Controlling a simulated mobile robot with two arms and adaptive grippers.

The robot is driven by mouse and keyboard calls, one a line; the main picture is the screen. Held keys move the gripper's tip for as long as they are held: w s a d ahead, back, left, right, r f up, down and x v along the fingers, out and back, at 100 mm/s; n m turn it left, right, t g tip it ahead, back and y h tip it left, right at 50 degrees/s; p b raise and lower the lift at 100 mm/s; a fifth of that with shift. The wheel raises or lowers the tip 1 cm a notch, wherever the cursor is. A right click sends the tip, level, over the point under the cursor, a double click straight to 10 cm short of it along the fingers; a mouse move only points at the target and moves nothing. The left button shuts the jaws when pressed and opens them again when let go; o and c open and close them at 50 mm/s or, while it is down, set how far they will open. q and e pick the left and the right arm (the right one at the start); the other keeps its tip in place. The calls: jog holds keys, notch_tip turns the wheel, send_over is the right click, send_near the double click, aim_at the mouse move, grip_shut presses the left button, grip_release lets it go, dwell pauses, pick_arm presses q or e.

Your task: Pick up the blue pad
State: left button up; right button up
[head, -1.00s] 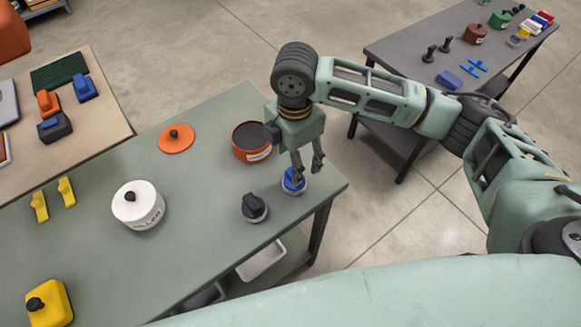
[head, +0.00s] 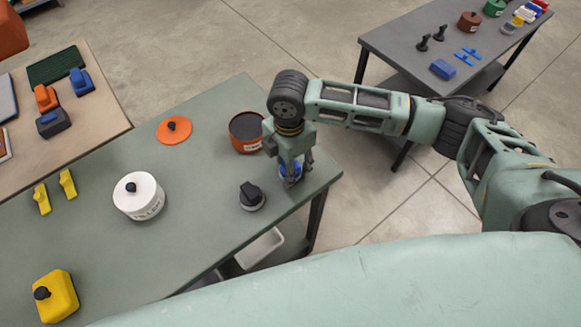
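The blue pad (head: 290,170) is a small round piece with a pale base, near the right end of the green table. My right gripper (head: 297,172) points down over it, with its fingers around the pad's upper part and partly hiding it. I cannot tell whether the fingers press on it. The pad appears to be on the tabletop. My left gripper is not in view.
On the green table (head: 105,235) a dark-knobbed pad (head: 252,197) stands close by, with an orange tin (head: 245,132) behind. A white round tin (head: 138,196) and an orange lid (head: 174,130) are further left. Another table (head: 400,50) stands at the back right.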

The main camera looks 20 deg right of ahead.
jog(key=shift+c, duration=0.9)
jog(key=c, duration=0.4)
jog(key=shift+c, duration=0.2)
jog(key=shift+r, duration=0.4)
notch_tip(320, 180, up, 4)
jog(key=shift+f+b, duration=0.25)
jog(key=shift+b, duration=0.35)
pick_arm(q)
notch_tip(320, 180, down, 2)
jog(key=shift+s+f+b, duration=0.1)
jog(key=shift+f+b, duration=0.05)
jog(key=shift+b, duration=0.45)
pick_arm(e)
jog(key=s+d+r, duration=0.4)
jog(key=s+r, duration=0.2)
jog(key=s, duration=0.4)
jog(key=shift+s+d+r, duration=0.35)
jog(key=shift+r, duration=0.05)
jog(key=o, duration=0.6)
jog(key=c, duration=0.5)
